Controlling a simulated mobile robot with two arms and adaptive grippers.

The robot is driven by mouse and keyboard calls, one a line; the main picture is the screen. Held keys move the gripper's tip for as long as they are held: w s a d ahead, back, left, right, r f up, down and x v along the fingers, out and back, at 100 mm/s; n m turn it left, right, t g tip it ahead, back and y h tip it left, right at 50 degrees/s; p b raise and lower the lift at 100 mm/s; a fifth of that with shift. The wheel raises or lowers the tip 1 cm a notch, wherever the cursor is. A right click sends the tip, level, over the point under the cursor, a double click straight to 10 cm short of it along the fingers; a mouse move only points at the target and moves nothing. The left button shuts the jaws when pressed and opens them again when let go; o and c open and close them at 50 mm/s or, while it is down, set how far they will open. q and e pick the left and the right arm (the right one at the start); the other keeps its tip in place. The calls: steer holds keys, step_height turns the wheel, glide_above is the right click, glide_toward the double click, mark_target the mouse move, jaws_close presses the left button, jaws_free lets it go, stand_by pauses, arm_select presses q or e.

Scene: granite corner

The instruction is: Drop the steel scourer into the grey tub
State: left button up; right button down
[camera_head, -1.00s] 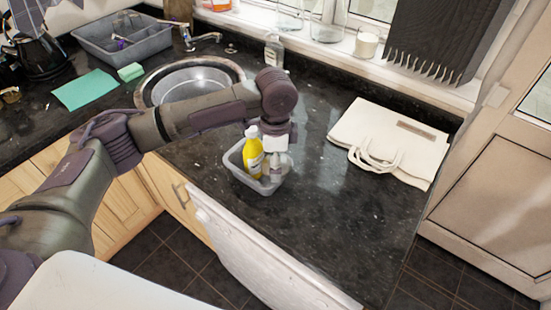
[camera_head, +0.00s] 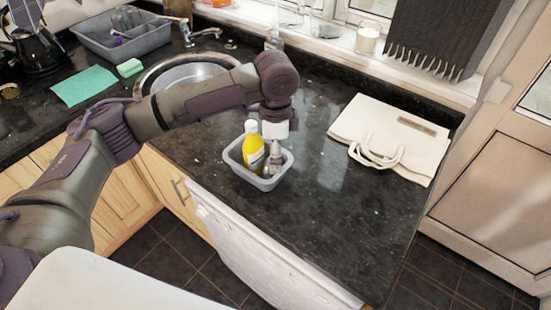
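The grey tub (camera_head: 240,171) stands on the dark counter near its front edge. A yellow bottle (camera_head: 253,149) stands upright in its left part. My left arm reaches in from the left, and my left gripper (camera_head: 273,164) points down over the right part of the tub. Its fingers are small and grey and overlap the tub's inside, so I cannot tell whether they are open or shut. I cannot make out the steel scourer; it may be hidden in the tub or by the gripper. My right gripper is not in view.
A round sink (camera_head: 156,82) lies behind my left arm, with a grey dish rack (camera_head: 150,42) beyond it. A green cloth (camera_head: 84,87) and sponge (camera_head: 130,67) lie at the left. A cream bag (camera_head: 420,150) lies at the right. The counter between tub and bag is clear.

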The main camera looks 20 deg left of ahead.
arm_select(q)
step_height(320, 180, up, 10)
steer(key=b, duration=0.1)
steer(key=shift+r+b, duration=0.25)
steer(key=shift+b, duration=0.1)
